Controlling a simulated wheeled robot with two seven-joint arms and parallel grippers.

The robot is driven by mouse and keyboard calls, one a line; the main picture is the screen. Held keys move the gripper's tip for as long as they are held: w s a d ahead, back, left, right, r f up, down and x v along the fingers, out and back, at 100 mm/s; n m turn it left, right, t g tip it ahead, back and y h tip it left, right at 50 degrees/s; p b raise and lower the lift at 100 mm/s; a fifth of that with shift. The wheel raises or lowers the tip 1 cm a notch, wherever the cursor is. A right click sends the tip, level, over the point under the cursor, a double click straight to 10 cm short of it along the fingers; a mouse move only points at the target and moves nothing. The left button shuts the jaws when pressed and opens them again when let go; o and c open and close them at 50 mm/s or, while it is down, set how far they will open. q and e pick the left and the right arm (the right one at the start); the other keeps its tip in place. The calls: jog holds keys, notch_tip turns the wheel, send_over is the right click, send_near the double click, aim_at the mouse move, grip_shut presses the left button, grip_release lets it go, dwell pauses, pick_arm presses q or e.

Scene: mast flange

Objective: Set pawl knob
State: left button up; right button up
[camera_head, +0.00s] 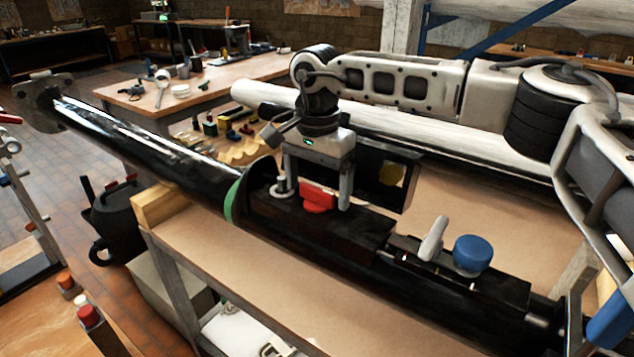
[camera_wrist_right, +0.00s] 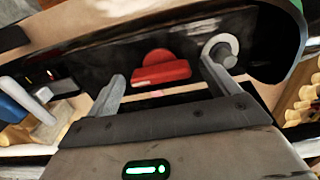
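A red knob (camera_head: 318,198) with a flat bar-shaped grip sits on the dark block of the black mast (camera_head: 335,242). It also shows in the right wrist view (camera_wrist_right: 160,70). My right gripper (camera_head: 313,190) is open above the block, one finger on each side of the red knob, with gaps to it. One finger overlaps a pale round fitting (camera_wrist_right: 220,48) in the right wrist view; contact cannot be told. A blue round knob (camera_head: 472,252) and a pale lever (camera_head: 433,240) stand further right on the mast. Which knob is the pawl knob is not marked. My left gripper is out of view.
A green band (camera_head: 233,200) rings the mast near an opened dark cover (camera_head: 388,180). The long black tube (camera_head: 150,140) runs to a grey flange (camera_head: 42,98) at upper left. A wooden bench (camera_head: 285,275) lies under the mast. A black can (camera_head: 120,215) stands at left.

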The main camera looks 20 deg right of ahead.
jog(key=c, duration=0.9)
jog(key=shift+m, duration=0.4)
jog(key=m, duration=0.3)
jog(key=shift+m, duration=0.4)
jog(key=m, duration=0.4)
jog(key=shift+b, duration=0.35)
jog(key=m, duration=0.9)
jog(key=shift+b, duration=0.3)
jog(key=shift+m, duration=0.3)
